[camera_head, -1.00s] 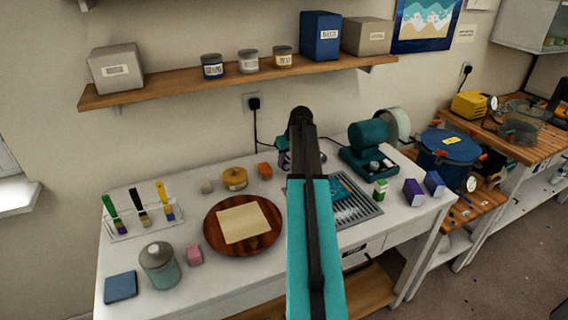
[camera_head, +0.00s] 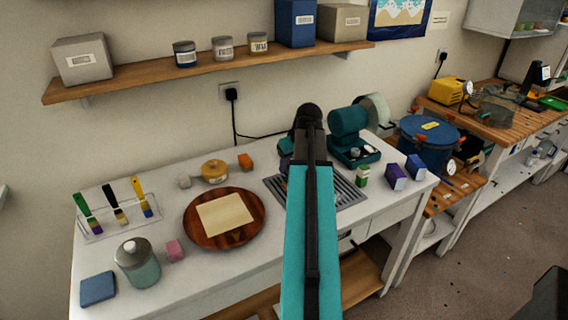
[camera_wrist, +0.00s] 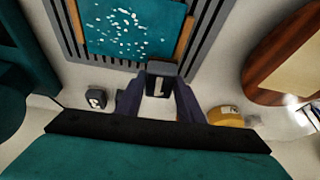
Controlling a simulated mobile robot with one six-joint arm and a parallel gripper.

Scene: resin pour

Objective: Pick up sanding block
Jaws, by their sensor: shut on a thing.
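A dark charcoal block with a pale label (camera_wrist: 162,86), which I take for the sanding block, is between the fingers of my gripper (camera_wrist: 160,80) in the wrist view. My gripper is shut on it, one finger on each side. The block appears just behind the slatted grey rack (camera_wrist: 213,40); I cannot tell how high it is above the table. In the head view my arm hides the block and most of the gripper.
Another small dark labelled block (camera_wrist: 96,98) stands nearby. A yellow round container (camera_head: 214,171), an orange block (camera_head: 245,162) and a round wooden board (camera_head: 192,225) are left of my arm. A teal machine (camera_head: 350,128) stands to the right. The shelf (camera_head: 215,65) overhangs behind.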

